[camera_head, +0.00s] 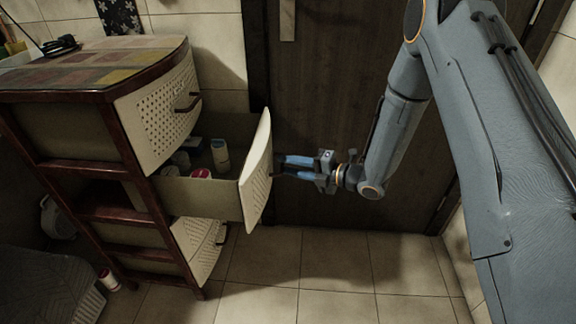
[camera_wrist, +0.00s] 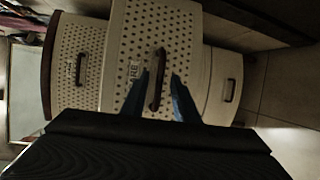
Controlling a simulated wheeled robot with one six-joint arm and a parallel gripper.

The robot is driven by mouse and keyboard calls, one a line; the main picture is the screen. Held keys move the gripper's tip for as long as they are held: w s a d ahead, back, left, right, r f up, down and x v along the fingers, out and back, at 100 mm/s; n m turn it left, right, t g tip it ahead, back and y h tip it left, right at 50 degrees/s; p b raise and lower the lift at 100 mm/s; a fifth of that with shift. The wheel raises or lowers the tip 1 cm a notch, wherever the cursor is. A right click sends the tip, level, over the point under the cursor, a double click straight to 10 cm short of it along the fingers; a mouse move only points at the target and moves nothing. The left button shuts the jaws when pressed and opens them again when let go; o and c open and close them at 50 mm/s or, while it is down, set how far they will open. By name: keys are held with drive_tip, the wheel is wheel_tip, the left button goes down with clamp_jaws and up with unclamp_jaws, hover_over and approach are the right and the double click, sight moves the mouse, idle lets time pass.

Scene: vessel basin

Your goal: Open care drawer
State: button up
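The care drawer (camera_head: 257,178) is the second drawer from the top of the cabinet and stands pulled well out. Its pale perforated front also shows in the wrist view (camera_wrist: 185,35), with partly readable dark lettering. Its dark handle (camera_wrist: 157,80) lies between the two blue fingers of my gripper (camera_wrist: 160,82). In the head view my gripper (camera_head: 286,168) is at the outer face of the drawer front. The fingers look apart, with a gap on each side of the handle. Several bottles and jars, including a white bottle (camera_head: 220,155) and a red-lidded jar (camera_head: 201,174), are in the drawer.
The cabinet's top drawer (camera_head: 162,112) is shut, and a lower drawer (camera_head: 199,247) sits beneath the open one. A dark door (camera_head: 345,90) stands behind my arm. The tiled floor (camera_head: 330,270) in front is clear. A small bottle (camera_head: 109,280) stands at lower left.

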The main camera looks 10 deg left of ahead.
drive_tip(key=v, duration=0.7)
idle(0.3)
